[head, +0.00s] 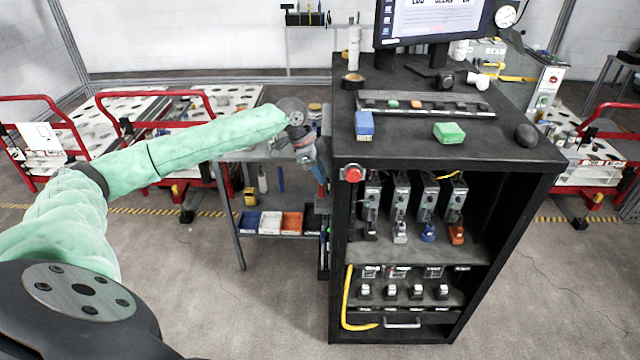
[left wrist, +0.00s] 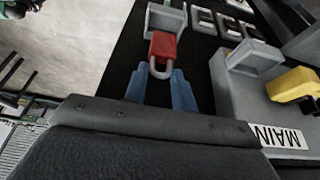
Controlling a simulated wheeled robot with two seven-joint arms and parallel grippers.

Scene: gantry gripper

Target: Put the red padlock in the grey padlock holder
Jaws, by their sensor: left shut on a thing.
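My left gripper (head: 320,184) is beside the left side of the black cabinet in the head view. In the left wrist view, its blue fingers (left wrist: 160,76) are shut on the shackle of the red padlock (left wrist: 163,47). The padlock's red body points away from the fingers. A grey holder (left wrist: 166,20) on the black panel lies just beyond the padlock, and the padlock's body overlaps its near edge in the picture. I cannot tell whether they touch. My right gripper is out of view.
The black cabinet (head: 450,155) holds switch units on its shelves, with a red button (head: 352,174) at its front left edge. In the left wrist view, a grey box with a yellow handle (left wrist: 292,85) and a MAIN label stands right of the fingers.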

